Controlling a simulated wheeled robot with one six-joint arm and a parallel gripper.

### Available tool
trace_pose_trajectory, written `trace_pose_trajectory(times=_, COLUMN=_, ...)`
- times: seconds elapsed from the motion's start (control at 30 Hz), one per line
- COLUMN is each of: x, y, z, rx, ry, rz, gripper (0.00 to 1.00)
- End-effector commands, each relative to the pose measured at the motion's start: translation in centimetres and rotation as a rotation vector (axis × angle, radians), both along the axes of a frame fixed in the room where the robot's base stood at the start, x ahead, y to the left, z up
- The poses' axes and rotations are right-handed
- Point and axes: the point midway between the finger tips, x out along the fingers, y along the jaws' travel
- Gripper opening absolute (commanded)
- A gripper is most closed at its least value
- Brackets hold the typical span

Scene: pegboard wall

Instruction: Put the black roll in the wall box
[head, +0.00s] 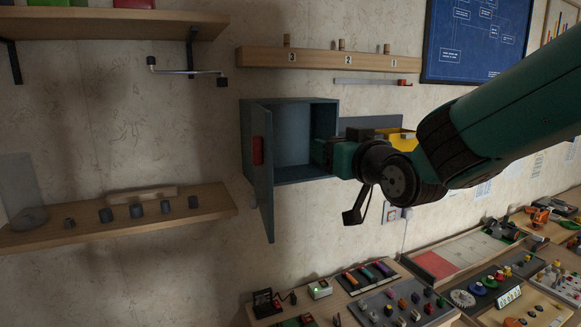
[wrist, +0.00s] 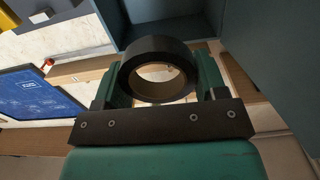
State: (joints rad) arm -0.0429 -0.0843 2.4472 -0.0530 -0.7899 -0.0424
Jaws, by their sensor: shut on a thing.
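The wall box (head: 290,102) is a blue-grey cabinet fixed to the wall. Its door (head: 262,170), with a red handle (head: 257,151), is swung open to the left. The inside looks empty. My gripper (head: 322,152) is at the box's right front edge in the head view. In the wrist view my gripper (wrist: 160,88) is shut on the black roll (wrist: 158,55), a ring with a brown inner core. The box (wrist: 160,12) shows just beyond the roll. The roll is hidden in the head view.
A wooden shelf (head: 130,220) with several small dark cylinders is at left. A rail numbered 3, 2, 1 (head: 330,59) runs above the box. A yellow bin (head: 402,139) is to its right, behind my arm. A cluttered bench (head: 350,305) lies below.

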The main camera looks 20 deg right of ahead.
Motion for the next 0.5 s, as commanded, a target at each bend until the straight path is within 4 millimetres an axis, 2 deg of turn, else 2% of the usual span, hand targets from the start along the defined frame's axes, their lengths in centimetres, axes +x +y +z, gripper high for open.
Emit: trace_pose_trajectory(times=0.5, x=13.9, y=1.1, z=0.5, rx=0.001, ry=0.003, rz=0.000, gripper=0.42)
